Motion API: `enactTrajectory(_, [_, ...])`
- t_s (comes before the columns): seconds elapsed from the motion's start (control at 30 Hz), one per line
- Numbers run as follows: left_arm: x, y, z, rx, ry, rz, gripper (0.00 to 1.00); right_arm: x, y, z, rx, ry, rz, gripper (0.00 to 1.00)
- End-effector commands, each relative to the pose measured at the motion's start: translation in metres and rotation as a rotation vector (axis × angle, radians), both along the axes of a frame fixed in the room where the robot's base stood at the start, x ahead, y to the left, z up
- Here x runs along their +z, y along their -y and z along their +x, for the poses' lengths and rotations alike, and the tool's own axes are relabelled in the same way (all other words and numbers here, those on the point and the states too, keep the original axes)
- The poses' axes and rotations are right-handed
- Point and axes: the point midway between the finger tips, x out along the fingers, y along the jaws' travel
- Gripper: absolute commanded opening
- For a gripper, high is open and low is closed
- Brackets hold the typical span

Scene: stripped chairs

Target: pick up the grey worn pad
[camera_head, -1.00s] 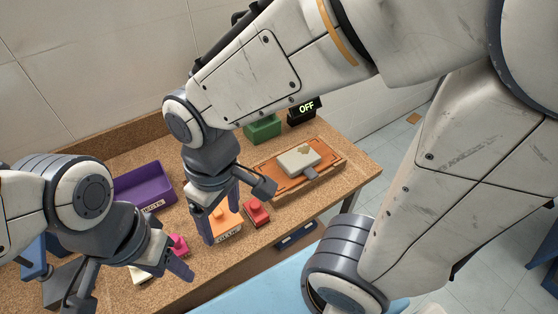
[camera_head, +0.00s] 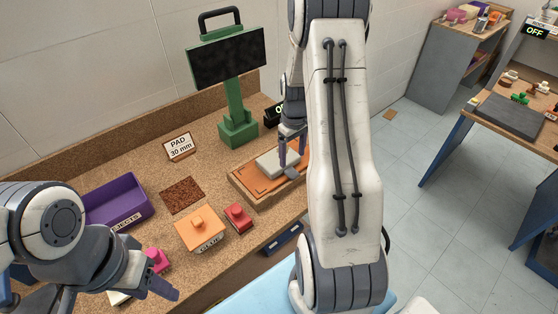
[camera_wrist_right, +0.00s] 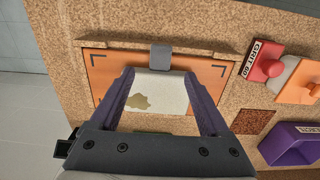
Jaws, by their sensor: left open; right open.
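The grey worn pad (camera_head: 268,163) is a light grey block on an orange board in a shallow wooden tray. In the right wrist view the pad (camera_wrist_right: 170,95) has an olive-brown stain, and a small dark grey tab (camera_wrist_right: 161,57) sits at its far edge. My right gripper (camera_wrist_right: 159,76) is open, with one finger at each side of the pad; I cannot tell whether they touch it. In the head view the right gripper (camera_head: 291,150) is over the pad, partly hidden by my arm. My left gripper (camera_head: 115,296) is open at the lower left, near a pink block.
The wooden tray (camera_head: 244,182) stands near the bench's right end. A green stand with a dark screen (camera_head: 228,60) rises behind it. An orange block (camera_head: 200,232), a red block (camera_head: 238,218) and a purple bin (camera_head: 112,205) lie to the left.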

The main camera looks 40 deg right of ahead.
Motion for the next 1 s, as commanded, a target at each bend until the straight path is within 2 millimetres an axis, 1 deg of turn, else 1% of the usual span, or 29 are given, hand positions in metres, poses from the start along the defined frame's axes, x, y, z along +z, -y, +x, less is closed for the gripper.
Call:
enactTrajectory(0.03, [0.002,0.000,0.000,0.000,0.000,0.000,0.52,-0.006,-0.001,-0.001,0.000,-0.003,0.002,0.80])
enactTrajectory(0.17, [0.003,0.000,0.000,0.000,0.000,0.000,0.52,-0.014,-0.001,0.000,0.000,-0.002,0.001,0.80])
enactTrajectory(0.27, [0.008,0.000,0.000,0.000,0.000,0.000,0.52,-0.023,-0.002,-0.001,0.000,-0.004,0.003,0.80])
enactTrajectory(0.4, [0.018,0.000,0.000,0.000,0.000,0.000,0.52,-0.042,-0.001,-0.002,0.000,-0.005,0.004,0.80])
enactTrajectory(0.53, [0.020,0.000,0.000,0.001,0.000,0.000,0.52,-0.059,-0.001,-0.001,0.000,-0.002,0.002,0.80])
enactTrajectory(0.63, [0.020,0.000,0.000,0.001,0.000,0.000,0.52,-0.065,-0.001,-0.001,0.000,-0.001,0.001,0.80])
enactTrajectory(0.83, [0.019,0.000,0.000,0.001,0.000,0.000,0.52,-0.065,-0.001,-0.001,0.000,0.000,0.000,0.80])
enactTrajectory(0.87, [0.019,0.000,0.000,0.001,0.000,0.000,0.52,-0.065,-0.001,-0.001,0.000,0.000,0.000,0.72])
enactTrajectory(0.9, [0.019,0.000,0.000,0.001,0.000,0.000,0.52,-0.065,-0.001,-0.001,0.000,0.000,0.000,0.57])
enactTrajectory(0.97, [0.019,0.000,0.000,0.001,0.000,0.000,0.52,-0.065,-0.001,-0.001,0.000,0.000,0.000,0.34])
enactTrajectory(1.0, [0.019,0.000,0.000,0.001,0.000,0.000,0.52,-0.065,-0.001,-0.001,0.000,0.000,0.000,0.19])
